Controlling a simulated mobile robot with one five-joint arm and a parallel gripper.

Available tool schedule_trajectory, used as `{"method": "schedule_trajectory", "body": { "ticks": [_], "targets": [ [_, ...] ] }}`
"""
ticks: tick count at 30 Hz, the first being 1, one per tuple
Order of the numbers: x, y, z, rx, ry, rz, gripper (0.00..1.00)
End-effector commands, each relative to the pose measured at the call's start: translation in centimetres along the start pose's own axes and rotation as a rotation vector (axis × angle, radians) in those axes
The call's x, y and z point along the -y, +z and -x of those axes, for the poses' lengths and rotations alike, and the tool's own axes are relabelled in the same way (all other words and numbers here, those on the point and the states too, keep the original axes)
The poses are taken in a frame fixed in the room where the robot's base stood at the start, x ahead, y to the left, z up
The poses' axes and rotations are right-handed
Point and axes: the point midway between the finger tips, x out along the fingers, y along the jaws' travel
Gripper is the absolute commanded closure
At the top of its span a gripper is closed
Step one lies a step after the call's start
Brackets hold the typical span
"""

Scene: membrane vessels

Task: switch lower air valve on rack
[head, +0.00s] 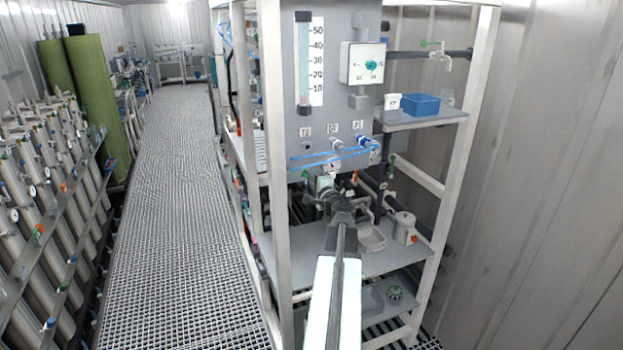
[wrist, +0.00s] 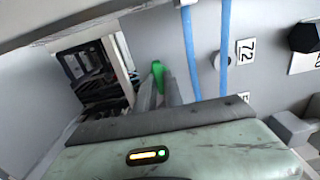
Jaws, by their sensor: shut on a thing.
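A green valve handle (wrist: 158,68) stands at the grey panel in the wrist view. My gripper (wrist: 160,90) reaches up to it, with its two grey fingers close together and shut on the handle. The fingers cover its lower part. In the head view my arm stretches forward to the rack (head: 447,135), and my gripper (head: 326,186) is just under the lower edge of the grey panel (head: 325,120). There my wrist and fingers hide most of the handle, and its angle is hard to tell.
Blue tubes (head: 335,158) cross the panel's lower front, close above my gripper; they also run beside it in the wrist view (wrist: 224,50). A rack post (head: 277,200) stands left of my arm. A shelf with a blue box (head: 420,104) is at right. The grating walkway (head: 180,200) is clear.

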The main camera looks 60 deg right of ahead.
Motion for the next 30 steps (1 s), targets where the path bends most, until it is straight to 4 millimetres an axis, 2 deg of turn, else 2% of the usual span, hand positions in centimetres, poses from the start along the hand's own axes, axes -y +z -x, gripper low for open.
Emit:
{"method": "schedule_trajectory", "body": {
  "ticks": [9, 10, 12, 23, 26, 30],
  "targets": [
    [0.0, 0.0, 0.0, 0.0, 0.0, -0.004, 1.0],
    [0.0, 0.0, 0.0, 0.0, 0.0, -0.004, 0.83],
    [0.0, 0.0, 0.0, 0.0, 0.0, -0.003, 0.66],
    [0.0, 0.0, 0.3, 0.0, 0.0, -0.002, 0.66],
    [0.0, 0.1, 1.3, -0.001, 0.0, -0.002, 0.66],
    [0.0, 0.1, 3.9, -0.001, 0.0, -0.002, 0.66]
  ]
}}
